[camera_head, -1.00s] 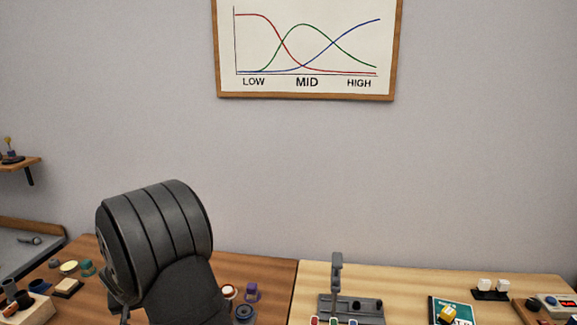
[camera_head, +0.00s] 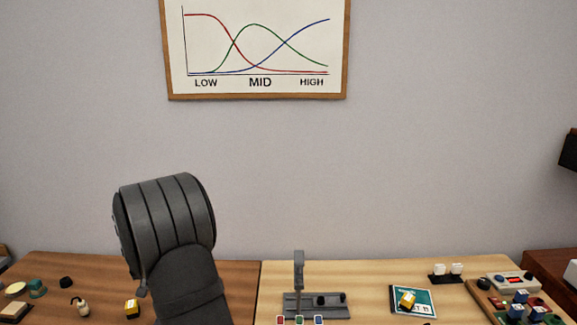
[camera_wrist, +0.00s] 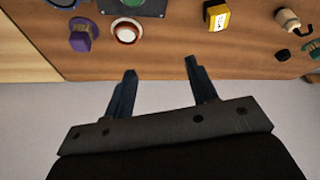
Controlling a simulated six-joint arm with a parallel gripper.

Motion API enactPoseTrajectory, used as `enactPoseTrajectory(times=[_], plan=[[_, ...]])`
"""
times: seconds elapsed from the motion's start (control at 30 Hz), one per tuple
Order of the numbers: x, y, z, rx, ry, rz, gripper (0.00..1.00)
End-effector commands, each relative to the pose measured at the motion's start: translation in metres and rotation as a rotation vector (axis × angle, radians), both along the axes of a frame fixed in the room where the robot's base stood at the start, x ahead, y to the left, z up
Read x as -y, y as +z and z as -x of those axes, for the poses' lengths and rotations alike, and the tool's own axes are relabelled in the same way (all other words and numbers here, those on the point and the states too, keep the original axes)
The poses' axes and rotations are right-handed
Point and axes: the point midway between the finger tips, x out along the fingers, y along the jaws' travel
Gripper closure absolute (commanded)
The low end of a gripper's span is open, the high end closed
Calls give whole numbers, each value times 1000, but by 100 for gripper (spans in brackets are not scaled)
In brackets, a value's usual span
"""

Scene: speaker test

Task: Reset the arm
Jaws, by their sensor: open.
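My arm (camera_head: 170,225) rises from the bottom of the head view, left of centre, in front of the brown table. Its gripper fingers do not show in that view. In the wrist view my gripper (camera_wrist: 158,85) is open, its two dark fingers apart with nothing between them. The fingers point toward the edge of the brown table (camera_wrist: 165,50) and touch no object there.
In the wrist view a purple piece (camera_wrist: 80,38), a white-rimmed round piece (camera_wrist: 126,31) and a yellow block (camera_wrist: 216,15) lie beyond the fingers. The light table (camera_head: 370,275) holds a grey stand (camera_head: 299,280), a teal booklet (camera_head: 425,296) and a console (camera_head: 512,281).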

Motion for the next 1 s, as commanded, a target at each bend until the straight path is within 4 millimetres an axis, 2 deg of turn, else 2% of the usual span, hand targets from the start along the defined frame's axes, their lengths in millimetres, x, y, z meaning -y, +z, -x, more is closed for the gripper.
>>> enactPoseTrajectory(times=[0.1,0.4,1.0], plan=[[16,2,-21,1,-33,0,48],[56,6,-65,1,-108,3,48],[148,14,-141,0,-252,6,48]])
